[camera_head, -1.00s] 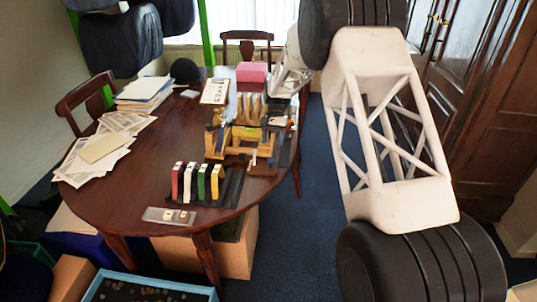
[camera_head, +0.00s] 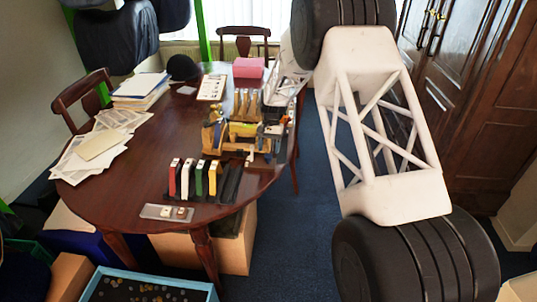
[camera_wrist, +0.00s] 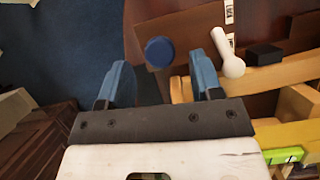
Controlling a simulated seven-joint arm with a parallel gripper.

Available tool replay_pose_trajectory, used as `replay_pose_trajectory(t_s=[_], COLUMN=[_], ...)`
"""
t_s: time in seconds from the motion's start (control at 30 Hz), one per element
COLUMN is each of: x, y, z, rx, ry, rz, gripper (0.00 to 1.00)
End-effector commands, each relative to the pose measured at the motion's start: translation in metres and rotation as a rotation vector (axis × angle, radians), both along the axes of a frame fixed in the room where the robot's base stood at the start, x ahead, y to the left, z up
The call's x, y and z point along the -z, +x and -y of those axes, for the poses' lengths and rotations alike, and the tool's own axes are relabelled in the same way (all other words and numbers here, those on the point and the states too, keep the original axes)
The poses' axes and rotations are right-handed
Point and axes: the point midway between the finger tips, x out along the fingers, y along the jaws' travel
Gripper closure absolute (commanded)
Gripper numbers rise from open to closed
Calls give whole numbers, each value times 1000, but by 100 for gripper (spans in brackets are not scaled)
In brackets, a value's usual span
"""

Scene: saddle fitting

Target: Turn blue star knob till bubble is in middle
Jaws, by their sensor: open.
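The blue knob (camera_wrist: 159,51) shows as a round dark-blue cap at the top middle of the wrist view, over a brown wooden board. My gripper (camera_wrist: 156,68) is open, with one blue finger left of the knob and one right of it in the picture. The knob appears between and just beyond the fingertips, and I see no contact. A yellow-green strip (camera_wrist: 283,155), perhaps the level vial, lies at the lower right. I cannot make out a bubble. In the head view the wooden fixture (camera_head: 243,130) stands at the table's right side; the knob is too small to tell there.
A white round-headed peg (camera_wrist: 231,62) and a black block (camera_wrist: 264,54) sit right of the right finger. Several coloured upright pieces (camera_head: 199,178) stand in front of the fixture on the table (camera_head: 130,185). A pink box (camera_head: 248,67) is behind it.

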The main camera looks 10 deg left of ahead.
Motion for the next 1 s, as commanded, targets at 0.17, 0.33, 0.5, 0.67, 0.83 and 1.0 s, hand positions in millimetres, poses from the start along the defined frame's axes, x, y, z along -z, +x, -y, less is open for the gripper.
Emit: replay_pose_trajectory(t_s=[0.17,0.33,0.5,0.67,0.83,1.0], x=[17,25,27,26,26,26], y=[-8,-10,-11,-11,-11,-11], z=[-1,-1,-1,-1,-1,-1], rx=[0,0,0,0,0,0], ry=[-1,0,0,0,0,0], rz=[-2,0,0,0,0,0], gripper=[40,40,40,42,68,88])
